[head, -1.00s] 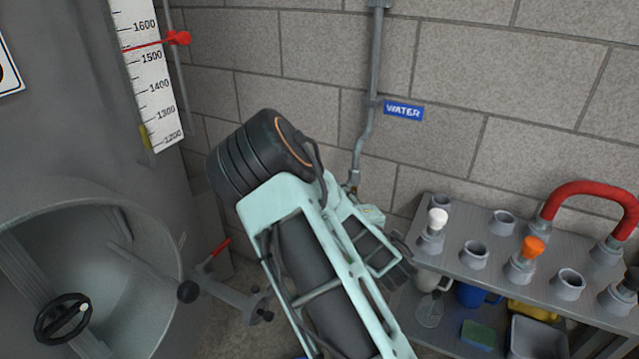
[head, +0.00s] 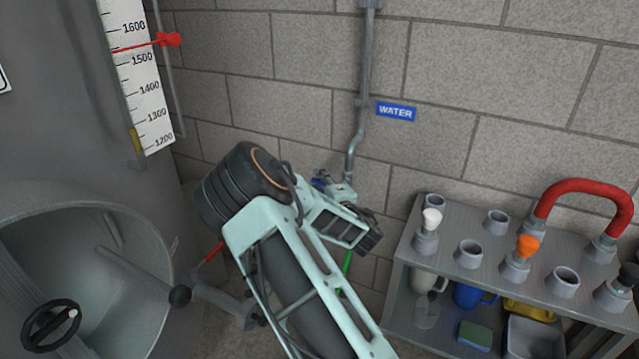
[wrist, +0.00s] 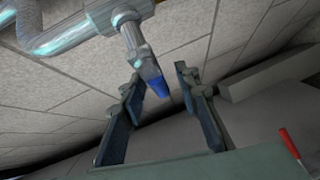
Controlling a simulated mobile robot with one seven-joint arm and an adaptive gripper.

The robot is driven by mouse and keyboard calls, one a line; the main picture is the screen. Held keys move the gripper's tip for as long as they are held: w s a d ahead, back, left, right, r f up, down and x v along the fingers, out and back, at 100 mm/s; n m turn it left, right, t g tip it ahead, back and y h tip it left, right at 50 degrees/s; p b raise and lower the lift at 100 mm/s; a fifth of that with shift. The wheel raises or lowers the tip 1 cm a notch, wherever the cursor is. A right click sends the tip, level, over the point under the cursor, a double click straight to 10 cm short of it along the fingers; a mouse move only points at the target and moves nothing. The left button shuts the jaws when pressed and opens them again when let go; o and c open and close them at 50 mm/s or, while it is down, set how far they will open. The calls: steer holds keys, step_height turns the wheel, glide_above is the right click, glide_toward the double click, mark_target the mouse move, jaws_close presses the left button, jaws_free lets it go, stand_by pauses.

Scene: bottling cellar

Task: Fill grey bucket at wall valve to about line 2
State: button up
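The wall valve (head: 338,190) sits at the bottom of the grey pipe below the blue WATER sign (head: 396,111), with a small blue part (head: 319,181) showing beside it. In the wrist view the valve body (wrist: 122,17) is above my gripper (wrist: 160,78). The two fingers are apart, and the valve's blue tip (wrist: 156,86) appears between their ends; I cannot tell whether they touch it.
A metal rack (head: 430,250) with grey sockets, stoppers and a red hose (head: 585,190) stands right; mugs and a sponge (head: 475,334) are below. A tank (head: 60,150) with an open round hatch and a red-handled valve (head: 213,252) is left. A green strip (head: 346,263) shows behind my arm.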

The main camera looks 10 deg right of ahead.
steer(key=shift+c, duration=0.4)
jaws_close()
